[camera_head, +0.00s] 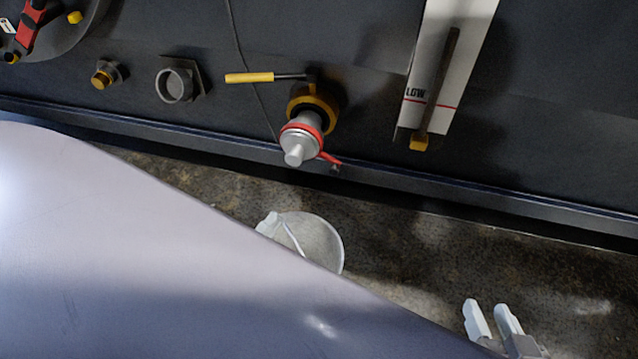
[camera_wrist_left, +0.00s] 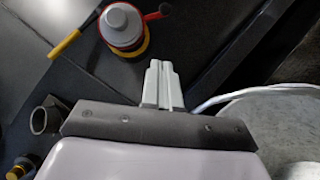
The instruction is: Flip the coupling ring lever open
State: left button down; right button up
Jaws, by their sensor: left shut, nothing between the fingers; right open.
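The coupling (camera_head: 300,138) is a silver cylinder with a red ring, on a yellow fitting on the dark machine wall. Its red lever (camera_head: 329,158) sticks out to the lower right of the ring. In the left wrist view the coupling (camera_wrist_left: 122,28) is at the top, and the red lever (camera_wrist_left: 158,13) points right. My left gripper (camera_wrist_left: 162,66) is shut and empty, below and right of the coupling and apart from the lever. In the head view my left gripper is hidden or too unclear behind my arm. My right gripper (camera_head: 494,304) is open and empty at the lower right.
A yellow-handled valve lever (camera_head: 250,77) is above the coupling. A grey round port (camera_head: 175,84) and a small yellow-capped fitting (camera_head: 104,74) are to its left. A white bucket (camera_head: 318,239) stands on the floor below.

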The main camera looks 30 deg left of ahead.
pick_arm(q)
jog(key=shift+w, duration=0.1)
jog(key=b, duration=0.1)
send_near(333, 164)
jog(key=w+a, duration=0.2)
jog(key=w, duration=0.1)
jog(key=shift+w+d+r, duration=0.25)
jog(key=shift+w+d, duration=0.15)
jog(key=shift+d, duration=0.3)
jog(key=shift+w+d+r, duration=0.2)
jog(key=shift+w+d, duration=0.2)
jog(key=shift+d, duration=0.25)
pick_arm(e)
jog(key=shift+w+a+f, duration=0.1)
jog(key=shift+a, duration=0.2)
pick_arm(q)
jog(key=shift+d+r+n, duration=0.1)
jog(key=shift+d+n, duration=0.1)
jog(key=shift+n, duration=0.3)
pick_arm(e)
jog(key=shift+f+y, duration=0.2)
jog(key=shift+y, duration=0.1)
